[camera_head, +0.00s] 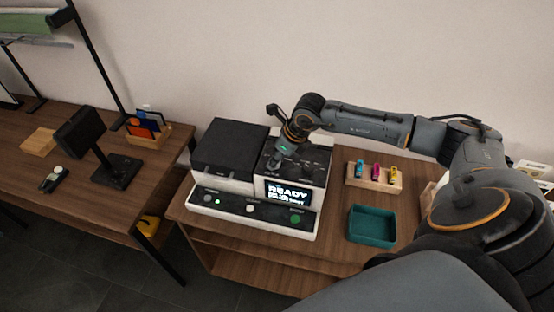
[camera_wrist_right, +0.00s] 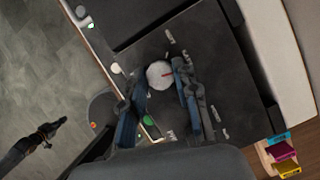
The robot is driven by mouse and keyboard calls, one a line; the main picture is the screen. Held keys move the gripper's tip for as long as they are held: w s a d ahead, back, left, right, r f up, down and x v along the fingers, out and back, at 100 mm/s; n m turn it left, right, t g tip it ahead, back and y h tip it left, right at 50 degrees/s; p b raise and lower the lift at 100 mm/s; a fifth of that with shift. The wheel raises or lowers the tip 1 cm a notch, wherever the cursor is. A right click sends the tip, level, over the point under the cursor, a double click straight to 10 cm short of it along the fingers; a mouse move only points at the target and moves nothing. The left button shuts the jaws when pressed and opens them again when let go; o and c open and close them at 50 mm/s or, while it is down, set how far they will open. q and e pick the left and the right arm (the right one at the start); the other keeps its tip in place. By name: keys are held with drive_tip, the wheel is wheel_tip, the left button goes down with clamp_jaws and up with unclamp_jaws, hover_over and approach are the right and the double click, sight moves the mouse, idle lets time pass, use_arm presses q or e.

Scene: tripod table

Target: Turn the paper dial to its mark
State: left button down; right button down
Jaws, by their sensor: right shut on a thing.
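The printer (camera_head: 228,170) stands on the wooden table, with a dark top panel on its right part. The paper dial (camera_wrist_right: 159,74) is a round pale knob with a red pointer line, on that dark panel in the right wrist view. Small white labels sit around it on the panel. My right gripper (camera_head: 281,155) reaches down onto the panel from above and hides the dial in the head view. In the right wrist view its blue-padded fingers (camera_wrist_right: 158,88) are on either side of the dial, shut on it. My left gripper is not in view.
The printer's screen (camera_head: 288,193) reads READY, and a green button (camera_head: 296,218) is on the front panel. A teal tray (camera_head: 372,226) and a wooden block with coloured cartridges (camera_head: 374,178) are to the right. A desk (camera_head: 100,190) with a dark stand is at left.

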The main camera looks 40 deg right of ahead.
drive_tip(key=m+b, duration=0.1)
drive_tip(key=m, duration=0.1)
drive_tip(key=m+h+b, duration=0.1)
drive_tip(key=m+b, duration=0.1)
drive_tip(key=shift+a+f+t+h+b, duration=0.15)
drive_tip(key=shift+f+t+h+b, duration=0.05)
drive_tip(key=shift+t+h+b, duration=0.1)
drive_tip(key=shift+r+m+h+b, duration=0.15)
drive_tip(key=shift+m+h+b, duration=0.15)
drive_tip(key=shift+m+b, duration=0.65)
drive_tip(key=shift+r, duration=0.1)
drive_tip(key=c, duration=1)
unclamp_jaws()
drive_tip(key=v, duration=1.2)
